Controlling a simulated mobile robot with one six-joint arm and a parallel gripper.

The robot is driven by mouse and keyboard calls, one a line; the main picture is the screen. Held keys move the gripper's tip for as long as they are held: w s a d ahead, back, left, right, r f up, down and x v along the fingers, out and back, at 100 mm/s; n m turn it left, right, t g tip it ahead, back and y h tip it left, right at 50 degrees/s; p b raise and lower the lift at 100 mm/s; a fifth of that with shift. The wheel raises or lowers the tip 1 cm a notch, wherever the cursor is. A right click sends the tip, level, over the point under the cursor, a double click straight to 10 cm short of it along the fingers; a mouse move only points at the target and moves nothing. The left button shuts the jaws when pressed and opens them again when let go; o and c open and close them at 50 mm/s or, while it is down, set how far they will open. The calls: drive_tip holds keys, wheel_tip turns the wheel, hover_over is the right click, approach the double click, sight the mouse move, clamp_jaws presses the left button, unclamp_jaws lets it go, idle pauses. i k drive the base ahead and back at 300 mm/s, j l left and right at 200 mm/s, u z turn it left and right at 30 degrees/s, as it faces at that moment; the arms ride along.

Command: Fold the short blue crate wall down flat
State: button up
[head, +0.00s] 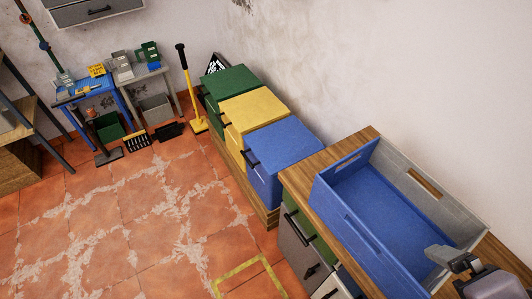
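An open crate (375,195) with a blue floor stands on a wooden counter at the right of the head view. Its short blue wall (340,172) at the far end stands upright and has a hand slot. The long blue wall (345,220) on the left is also upright, with a slot. The long wall on the right (447,205) is grey with a slot. My gripper (440,256) is at the crate's near right end, far from the short blue wall. Its fingers are too unclear to tell open from shut. The crate's near end is partly hidden by my arm and cut off.
The wooden counter (325,157) runs along the wall, with drawers below. Blue (283,145), yellow (254,107) and green (229,80) boxes stand beyond the crate. The tiled floor on the left is mostly clear.

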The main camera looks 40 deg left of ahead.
sight(332, 177)
drive_tip(key=u, duration=1.05)
drive_tip(key=i+j+z, duration=0.1)
drive_tip(key=i+j, duration=0.2)
drive_tip(key=i+j+z, duration=0.15)
drive_tip(key=j, duration=0.3)
drive_tip(key=i+j+z, duration=0.1)
drive_tip(key=i+j, duration=0.25)
